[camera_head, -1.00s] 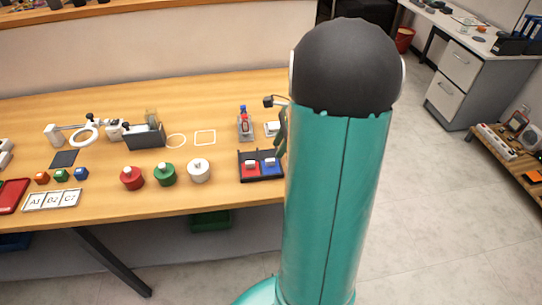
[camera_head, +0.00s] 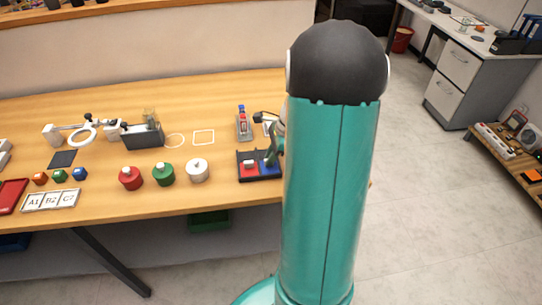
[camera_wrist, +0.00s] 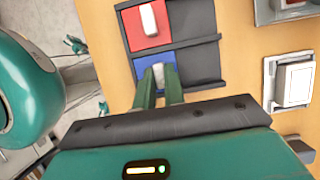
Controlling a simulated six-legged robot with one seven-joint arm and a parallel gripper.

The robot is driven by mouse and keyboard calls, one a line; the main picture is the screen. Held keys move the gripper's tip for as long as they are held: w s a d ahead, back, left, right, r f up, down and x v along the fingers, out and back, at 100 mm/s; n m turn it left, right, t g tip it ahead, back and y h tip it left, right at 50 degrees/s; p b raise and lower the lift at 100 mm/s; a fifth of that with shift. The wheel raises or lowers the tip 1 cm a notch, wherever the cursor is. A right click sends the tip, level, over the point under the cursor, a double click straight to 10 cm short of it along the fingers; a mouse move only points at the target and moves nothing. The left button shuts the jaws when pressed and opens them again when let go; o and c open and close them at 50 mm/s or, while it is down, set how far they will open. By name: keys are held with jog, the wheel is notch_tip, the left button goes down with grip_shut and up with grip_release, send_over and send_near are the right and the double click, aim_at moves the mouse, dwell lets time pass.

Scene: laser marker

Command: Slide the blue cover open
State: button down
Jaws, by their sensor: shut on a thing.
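The blue cover (camera_wrist: 140,67) is a flat panel with a white handle, set in a black two-track base (camera_wrist: 200,65). It also shows in the head view (camera_head: 264,172), partly hidden by my arm. In the wrist view, my gripper (camera_wrist: 159,79) is shut on the white handle, one finger on each side. The blue cover sits at the left end of its track, with dark empty track to its right.
A red cover (camera_wrist: 150,26) with its own white handle lies in the parallel track. A white switch-like box (camera_wrist: 294,84) stands right of the base. Red, green and white knobbed pieces (camera_head: 164,174) stand left of the base. The table edge is close.

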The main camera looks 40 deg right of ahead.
jog(key=w+d, duration=0.2)
jog(key=w, duration=0.1)
jog(key=w+d, duration=0.1)
jog(key=w, duration=0.1)
jog(key=shift+d+r, duration=0.1)
jog(key=shift+d, duration=0.2)
jog(key=shift+w, duration=0.1)
jog(key=c, duration=1.5)
grip_release()
jog(key=shift+o, duration=0.2)
jog(key=v, duration=1.3)
jog(key=shift+r, duration=0.35)
